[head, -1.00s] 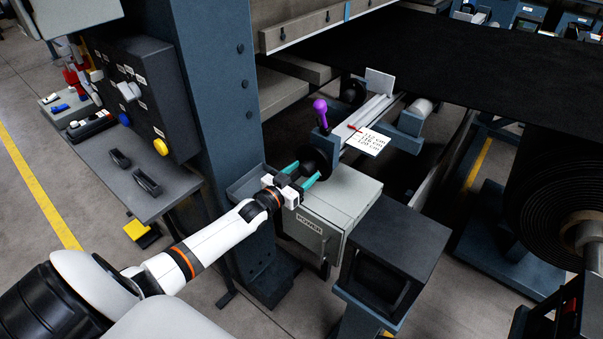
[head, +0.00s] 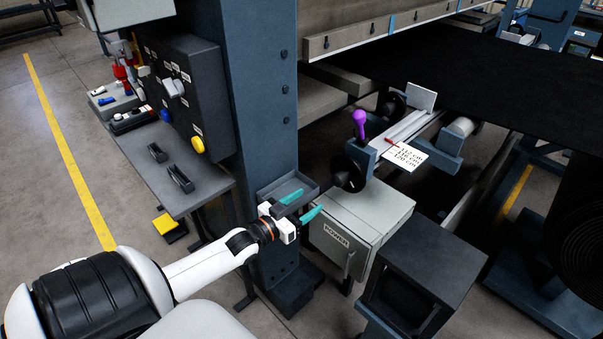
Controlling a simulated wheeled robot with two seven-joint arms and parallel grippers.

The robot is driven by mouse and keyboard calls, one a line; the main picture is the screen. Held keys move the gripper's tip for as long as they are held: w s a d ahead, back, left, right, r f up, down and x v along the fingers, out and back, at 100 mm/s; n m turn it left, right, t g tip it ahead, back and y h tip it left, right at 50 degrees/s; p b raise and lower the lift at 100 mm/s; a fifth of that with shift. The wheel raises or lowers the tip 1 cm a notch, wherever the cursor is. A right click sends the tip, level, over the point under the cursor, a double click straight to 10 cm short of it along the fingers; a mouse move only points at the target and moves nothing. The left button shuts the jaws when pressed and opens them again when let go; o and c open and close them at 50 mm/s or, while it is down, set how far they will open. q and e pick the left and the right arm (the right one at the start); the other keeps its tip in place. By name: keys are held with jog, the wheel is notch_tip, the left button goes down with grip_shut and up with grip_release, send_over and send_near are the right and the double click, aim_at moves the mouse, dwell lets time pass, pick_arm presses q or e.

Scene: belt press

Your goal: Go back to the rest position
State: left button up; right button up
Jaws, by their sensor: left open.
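My left gripper (head: 302,206) has white and black housing and two teal fingers. The fingers are spread apart with nothing between them. It is beside the grey tray on the blue column and left of the black round knob (head: 348,175), apart from the knob. The grey power box (head: 362,222) is just right of and below the fingers. My right gripper does not show.
A control panel (head: 186,90) with a yellow knob (head: 198,145) stands at left above a grey shelf (head: 180,185). The blue column (head: 262,90) rises behind my gripper. A purple-knobbed lever (head: 359,122) and a measurement card (head: 406,157) lie beyond. A dark box (head: 425,275) stands at lower right.

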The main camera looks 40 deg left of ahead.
pick_arm(q)
jog(key=shift+s, duration=0.35)
dwell(0.3)
jog(key=s+f+g+y, duration=0.1)
jog(key=s+f+g, duration=0.25)
jog(key=f, duration=0.65)
jog(key=s+d+f+n+g+y, duration=0.15)
jog(key=s+f, duration=0.35)
jog(key=f, duration=0.5)
jog(key=s+f+m+g, duration=0.1)
jog(key=s+f+g, duration=0.3)
jog(key=f, duration=0.6)
jog(key=s+d+f+g, duration=0.2)
jog(key=s+d+f, duration=0.2)
jog(key=s, duration=0.5)
jog(key=s+d+f+m+g, duration=0.1)
jog(key=s+d+f+g, duration=0.2)
jog(key=s+d+f, duration=0.2)
jog(key=s+d+f+m+g, duration=0.1)
jog(key=s+d+f+g, duration=0.2)
jog(key=s, duration=1.1)
notch_tip(320, 180, down, 5)
jog(key=shift+d+f+h, duration=0.1)
jog(key=shift+d+h, duration=0.25)
jog(key=shift+d, duration=0.65)
